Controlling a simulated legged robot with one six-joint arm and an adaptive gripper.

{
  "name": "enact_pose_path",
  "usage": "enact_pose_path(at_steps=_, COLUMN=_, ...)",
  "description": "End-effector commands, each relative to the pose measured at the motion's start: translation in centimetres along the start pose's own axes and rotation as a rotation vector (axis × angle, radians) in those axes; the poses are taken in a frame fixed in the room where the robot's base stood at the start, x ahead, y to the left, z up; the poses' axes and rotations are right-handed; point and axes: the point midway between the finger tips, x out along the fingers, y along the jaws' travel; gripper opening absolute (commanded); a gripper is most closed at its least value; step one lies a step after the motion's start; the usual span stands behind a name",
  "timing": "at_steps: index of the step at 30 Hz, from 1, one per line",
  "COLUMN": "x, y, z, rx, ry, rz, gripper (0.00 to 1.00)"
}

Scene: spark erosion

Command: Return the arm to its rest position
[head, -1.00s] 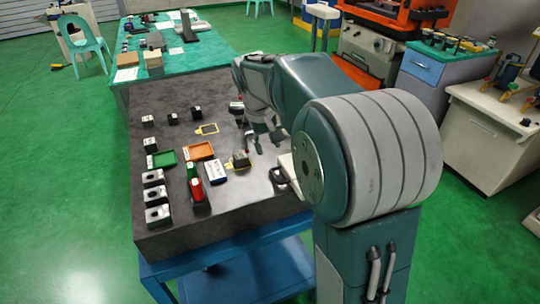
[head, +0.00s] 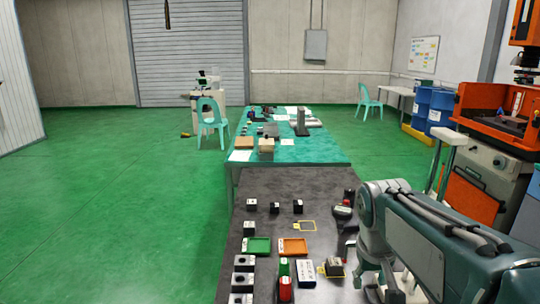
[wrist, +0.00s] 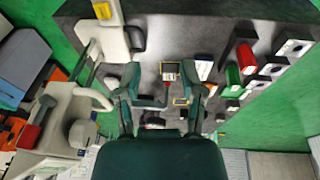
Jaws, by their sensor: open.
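My gripper (wrist: 160,78) is open and empty in the wrist view, with its two fingers spread above the dark table. Between and beyond the fingertips lies a small dark block (wrist: 170,70) at a yellow-outlined spot. In the head view my arm is folded low at the right edge, over the right side of the dark table (head: 300,187). The gripper end is partly hidden there by the arm's own links. The block (head: 333,264) stands on its yellow marking left of my arm, apart from it.
A teal table (head: 315,150) stands behind. An orange machine (head: 495,130) is at the right. Green floor at the left is free.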

Motion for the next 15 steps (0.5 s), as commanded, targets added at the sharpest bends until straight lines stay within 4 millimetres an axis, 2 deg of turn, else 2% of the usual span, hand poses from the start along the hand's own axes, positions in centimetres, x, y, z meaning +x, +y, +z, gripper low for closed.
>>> enact_pose_path(at_steps=1, x=-0.7, y=-0.5, z=1.5, rx=0.002, ry=0.03, rz=-0.008, gripper=0.51)
enact_pose_path(at_steps=6, x=-1.6, y=-1.9, z=6.1, rx=0.016, ry=0.121, rz=-0.038, gripper=0.51)
enact_pose_path(at_steps=12, x=-1.4, y=-3.4, z=11.2, rx=0.031, ry=0.224, rz=-0.075, gripper=0.51)
enact_pose_path(at_steps=15, x=-1.0, y=-4.0, z=13.1, rx=0.039, ry=0.263, rz=-0.091, gripper=0.51)
